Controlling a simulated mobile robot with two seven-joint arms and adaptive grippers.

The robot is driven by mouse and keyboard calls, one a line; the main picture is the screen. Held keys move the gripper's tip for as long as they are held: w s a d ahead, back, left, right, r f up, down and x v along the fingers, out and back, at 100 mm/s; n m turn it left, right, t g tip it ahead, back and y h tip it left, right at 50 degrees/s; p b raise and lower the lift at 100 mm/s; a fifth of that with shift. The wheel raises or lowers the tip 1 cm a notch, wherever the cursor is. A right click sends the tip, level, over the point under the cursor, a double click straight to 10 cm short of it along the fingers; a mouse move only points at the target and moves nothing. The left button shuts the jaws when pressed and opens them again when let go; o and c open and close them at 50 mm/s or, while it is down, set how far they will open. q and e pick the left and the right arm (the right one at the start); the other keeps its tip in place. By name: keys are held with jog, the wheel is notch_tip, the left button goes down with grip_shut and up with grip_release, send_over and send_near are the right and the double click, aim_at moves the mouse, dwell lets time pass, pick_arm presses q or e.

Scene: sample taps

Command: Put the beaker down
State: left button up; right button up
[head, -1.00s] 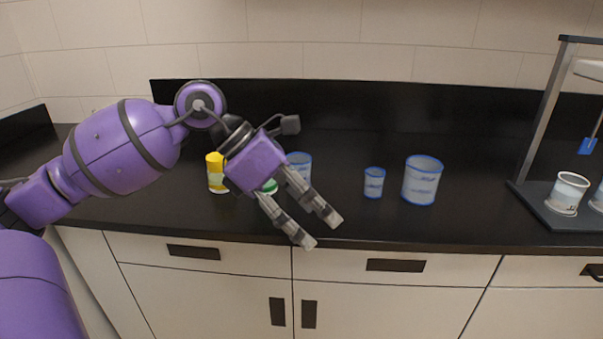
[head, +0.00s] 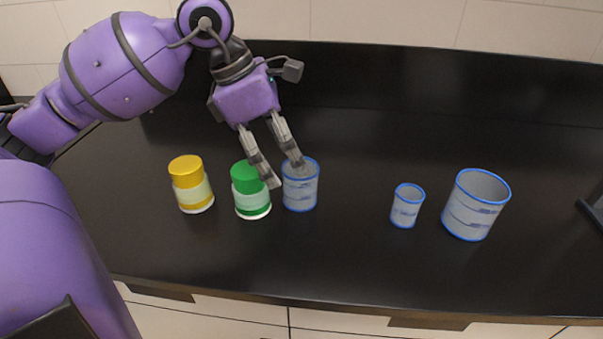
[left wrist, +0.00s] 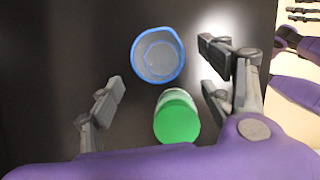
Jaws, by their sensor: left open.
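A clear beaker with a blue rim (head: 300,190) stands upright on the black counter, just right of a green-lidded jar. It also shows in the left wrist view (left wrist: 158,55), seen from above. My left gripper (head: 286,174) is open and points down, its fingertips at the beaker's rim and the green jar. In the left wrist view the beaker and the green jar lie between the spread fingers, and nothing is gripped. A small beaker (head: 405,208) and a large beaker (head: 474,208) stand upright farther right. My right gripper is not in view.
The green-lidded jar (head: 251,190) is close beside the beaker, and a yellow-lidded jar (head: 190,185) stands left of it. The black counter (head: 350,260) is clear in front, and between the beaker and the small beaker.

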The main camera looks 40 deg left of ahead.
aim_at(300, 180)
pick_arm(q)
jog(key=x, duration=0.7)
jog(key=shift+w+d+f, duration=0.15)
jog(key=shift+w+f, duration=0.05)
jog(key=shift+c, duration=0.2)
jog(key=c, duration=1.1)
jog(key=shift+c, duration=0.2)
jog(key=shift+r, duration=0.1)
